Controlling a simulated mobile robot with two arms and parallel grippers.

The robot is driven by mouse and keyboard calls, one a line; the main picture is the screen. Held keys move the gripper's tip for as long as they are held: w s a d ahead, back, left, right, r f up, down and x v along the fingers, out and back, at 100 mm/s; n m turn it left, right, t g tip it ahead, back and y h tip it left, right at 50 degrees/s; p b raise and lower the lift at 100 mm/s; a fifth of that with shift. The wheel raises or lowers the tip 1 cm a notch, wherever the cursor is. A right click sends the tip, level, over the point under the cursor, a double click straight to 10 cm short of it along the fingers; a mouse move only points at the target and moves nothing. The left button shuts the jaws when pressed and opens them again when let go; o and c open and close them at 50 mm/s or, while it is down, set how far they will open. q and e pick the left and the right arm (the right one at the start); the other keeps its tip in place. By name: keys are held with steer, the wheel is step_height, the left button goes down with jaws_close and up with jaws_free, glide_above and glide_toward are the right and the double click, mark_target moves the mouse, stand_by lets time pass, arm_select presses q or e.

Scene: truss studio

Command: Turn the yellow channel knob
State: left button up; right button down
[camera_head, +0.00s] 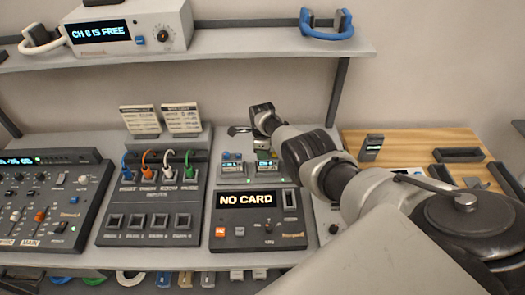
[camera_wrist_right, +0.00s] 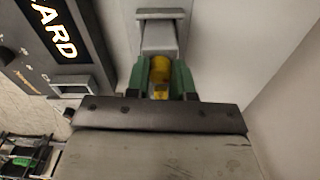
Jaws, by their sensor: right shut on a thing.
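A yellow knob (camera_wrist_right: 160,68) shows between the two green fingers of my right gripper (camera_wrist_right: 160,84) in the right wrist view. The fingers are shut on it from both sides, so only part of it is seen. A grey block with a dark bar (camera_wrist_right: 160,35) lies just beyond the knob in that view. In the head view my right arm reaches in from the lower right over the desk, and I cannot make out the knob or the fingertips there. A white unit (camera_head: 128,35) on the upper shelf reads "CH 6 IS FREE". My left gripper is not in view.
A dark box (camera_head: 238,232) reading "NO CARD" stands close to my right gripper. Small units (camera_head: 231,168) with lit displays stand behind it. A patch panel (camera_head: 150,210) with coloured cables and a mixer (camera_head: 40,205) are to the left. A wooden board (camera_head: 410,142) lies behind my arm.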

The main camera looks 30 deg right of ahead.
steer(key=c, duration=0.9)
jaws_free()
steer(key=shift+c, duration=0.2)
step_height(320, 180, up, 9)
steer(key=p, duration=0.4)
steer(key=shift+f, duration=0.15)
steer(key=shift+r, duration=1.1)
steer(key=shift+f, duration=0.1)
